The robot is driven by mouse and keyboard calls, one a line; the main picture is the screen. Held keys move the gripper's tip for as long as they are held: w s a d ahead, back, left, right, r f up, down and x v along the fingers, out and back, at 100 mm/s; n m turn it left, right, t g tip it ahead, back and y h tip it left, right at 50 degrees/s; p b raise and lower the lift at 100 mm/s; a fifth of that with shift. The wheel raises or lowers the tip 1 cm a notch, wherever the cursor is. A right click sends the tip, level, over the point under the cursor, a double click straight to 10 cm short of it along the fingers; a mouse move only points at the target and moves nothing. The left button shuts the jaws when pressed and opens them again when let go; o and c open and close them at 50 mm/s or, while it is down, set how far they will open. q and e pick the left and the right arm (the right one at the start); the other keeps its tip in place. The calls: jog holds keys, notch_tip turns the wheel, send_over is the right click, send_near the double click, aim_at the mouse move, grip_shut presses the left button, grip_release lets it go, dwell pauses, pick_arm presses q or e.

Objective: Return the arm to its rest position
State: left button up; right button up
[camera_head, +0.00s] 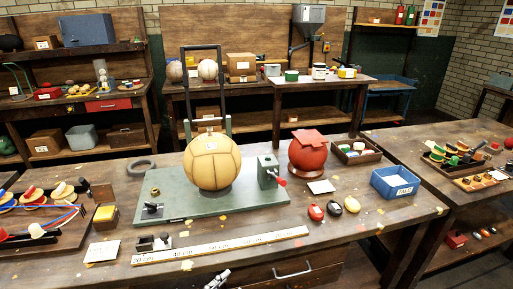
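A small grey metal piece, which looks like the tip of my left gripper (217,279), shows at the bottom edge, in front of the workbench's front edge. It is apart from everything on the bench. It is too small and cut off to tell whether its fingers are open or shut. The rest of that arm is out of view. My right gripper is not in view. A tan leather ball (212,162) sits on the green base plate (172,205) under an upright black frame. A red ball-shaped thing (307,151) stands to its right.
On the workbench (330,228) lie a yellowed ruler (222,246), a blue bin (395,182), red, black and yellow small items (333,208), and a tool tray (40,222) at left. A drawer handle (293,272) sticks out in front.

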pick_arm(q)
jog(key=s+a+f+n+g+y, duration=0.2)
jog(key=s+a+f+n+y, duration=0.3)
jog(key=s+f, duration=0.4)
jog(key=s+a+f+n+g+y, duration=0.3)
jog(key=s+a+f+n+y, duration=0.3)
jog(key=s, duration=0.9)
notch_tip(320, 180, down, 3)
jog(key=shift+a+r, duration=0.1)
jog(key=shift+a, duration=0.25)
jog(key=shift+s, duration=0.1)
